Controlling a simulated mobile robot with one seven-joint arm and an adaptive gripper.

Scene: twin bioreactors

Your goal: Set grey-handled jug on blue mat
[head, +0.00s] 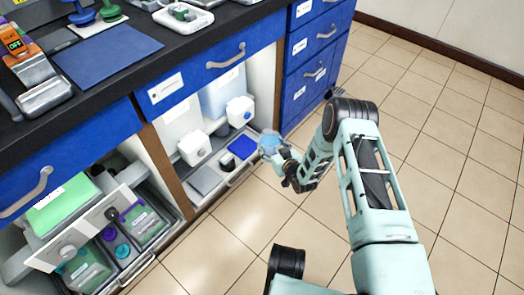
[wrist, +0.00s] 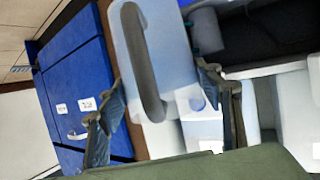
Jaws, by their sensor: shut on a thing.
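The grey-handled jug (wrist: 180,50) is pale blue and translucent, and its grey handle faces the wrist camera. My gripper (wrist: 158,80) is shut on the jug, with a finger at each side of it. In the head view, the jug (head: 270,141) is held in front of the open lower cabinet, just right of the small blue mat (head: 242,145), and looks apart from it. My gripper (head: 281,153) shows there partly hidden by the wrist. The blue mat lies bare at the front right of the cabinet's pull-out shelf.
A grey mat (head: 205,181) and a dark cylinder (head: 227,161) are left of the blue mat. White capped units (head: 194,148) (head: 240,112) stand behind. Blue drawers (head: 307,95) flank the cabinet's right. A larger blue mat (head: 108,54) lies on the counter. Floor at right is clear.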

